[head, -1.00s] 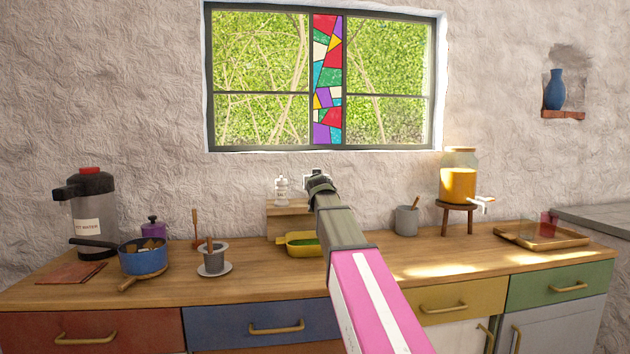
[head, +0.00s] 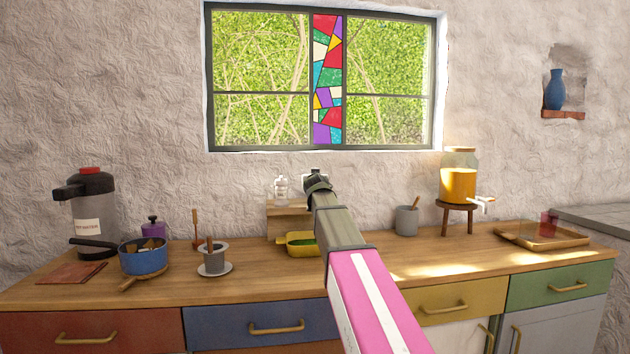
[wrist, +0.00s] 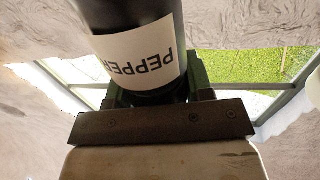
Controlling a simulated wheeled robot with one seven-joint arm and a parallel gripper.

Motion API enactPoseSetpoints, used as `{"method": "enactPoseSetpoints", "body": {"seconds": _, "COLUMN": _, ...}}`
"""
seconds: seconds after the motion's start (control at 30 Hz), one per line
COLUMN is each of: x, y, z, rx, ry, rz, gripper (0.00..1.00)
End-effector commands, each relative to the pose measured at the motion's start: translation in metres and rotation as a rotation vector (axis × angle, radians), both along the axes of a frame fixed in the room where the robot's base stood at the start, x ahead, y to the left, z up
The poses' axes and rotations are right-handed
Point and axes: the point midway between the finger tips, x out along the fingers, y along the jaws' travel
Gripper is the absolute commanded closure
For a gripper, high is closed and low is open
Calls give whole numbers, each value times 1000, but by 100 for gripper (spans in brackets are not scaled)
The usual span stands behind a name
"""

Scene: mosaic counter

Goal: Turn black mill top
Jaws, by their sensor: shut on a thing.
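The black pepper mill (wrist: 95,14), with a white label reading PEPPER upside down, fills the upper middle of the wrist view. My gripper (wrist: 158,92) is shut on the narrow black part of the mill beyond the label, a finger on each side. In the head view my gripper (head: 316,182) is above the back of the counter, over the small wooden shelf (head: 287,208). There the mill is mostly or wholly hidden behind my gripper and arm. I cannot tell how far its top is turned.
A white-capped salt shaker (head: 281,189) stands on the shelf, close left of my gripper. A yellow dish (head: 298,244) sits in front. A grey cup (head: 406,221) and a juice dispenser (head: 458,187) stand right. The wooden counter (head: 430,262) is clear at front right.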

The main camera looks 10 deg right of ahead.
Motion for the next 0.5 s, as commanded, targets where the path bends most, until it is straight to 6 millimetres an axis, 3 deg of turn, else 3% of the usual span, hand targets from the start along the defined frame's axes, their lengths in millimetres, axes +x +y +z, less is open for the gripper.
{"method": "enactPoseSetpoints", "body": {"seconds": 0.5, "x": -1, "y": -2, "z": -2, "rx": 1, "ry": 1, "rz": -187, "gripper": 76}}
